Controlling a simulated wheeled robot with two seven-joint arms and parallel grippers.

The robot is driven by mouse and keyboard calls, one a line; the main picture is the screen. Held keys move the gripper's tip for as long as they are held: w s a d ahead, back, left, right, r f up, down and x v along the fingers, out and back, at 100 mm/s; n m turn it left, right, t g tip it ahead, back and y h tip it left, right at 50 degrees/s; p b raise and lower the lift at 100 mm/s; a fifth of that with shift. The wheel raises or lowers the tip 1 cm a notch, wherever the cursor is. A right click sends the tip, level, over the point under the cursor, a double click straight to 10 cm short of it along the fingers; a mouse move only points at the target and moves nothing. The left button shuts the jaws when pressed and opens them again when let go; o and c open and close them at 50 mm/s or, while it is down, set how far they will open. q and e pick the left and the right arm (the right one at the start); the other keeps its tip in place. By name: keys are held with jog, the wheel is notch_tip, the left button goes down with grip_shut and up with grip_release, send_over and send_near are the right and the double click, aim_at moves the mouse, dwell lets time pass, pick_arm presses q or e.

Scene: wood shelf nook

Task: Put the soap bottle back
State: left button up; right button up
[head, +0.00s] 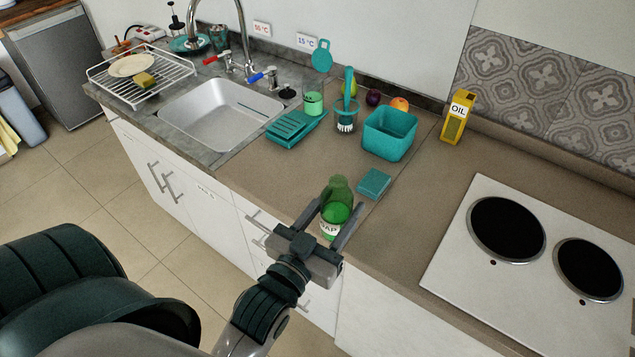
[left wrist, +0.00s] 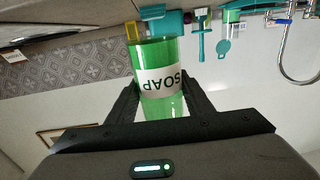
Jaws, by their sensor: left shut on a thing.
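The soap bottle (head: 336,200) is green and see-through with a white label reading SOAP. My left gripper (head: 330,222) is shut on it, with one finger on each side, near the counter's front edge. In the left wrist view the soap bottle (left wrist: 157,60) stands between the two dark fingers (left wrist: 160,103). My right gripper is not in view.
A teal sponge-like block (head: 373,184) lies just right of the bottle. Behind are a teal bin (head: 390,135), a brush in a holder (head: 347,115), a teal rack (head: 296,127), a green cup (head: 313,104) and the sink (head: 222,112). An oil box (head: 457,117) and a hob (head: 540,270) are right.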

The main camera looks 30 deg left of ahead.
pick_arm(q)
jog(key=shift+d, duration=0.1)
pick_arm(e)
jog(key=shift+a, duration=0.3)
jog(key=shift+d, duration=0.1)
pick_arm(q)
jog(key=shift+w+a+r, duration=0.25)
jog(key=shift+w+r, duration=0.1)
jog(key=shift+w, duration=0.1)
jog(key=w+a+r+n+y+p, duration=0.1)
jog(key=w+a+r+y, duration=0.1)
jog(key=w+a+r, duration=0.3)
jog(key=shift+w+n+y, duration=0.3)
jog(key=shift+w, duration=0.7)
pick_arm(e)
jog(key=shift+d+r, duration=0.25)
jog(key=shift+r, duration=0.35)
pick_arm(q)
jog(key=shift+r, duration=0.1)
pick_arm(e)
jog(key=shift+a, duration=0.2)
pick_arm(q)
jog(key=shift+a, duration=0.1)
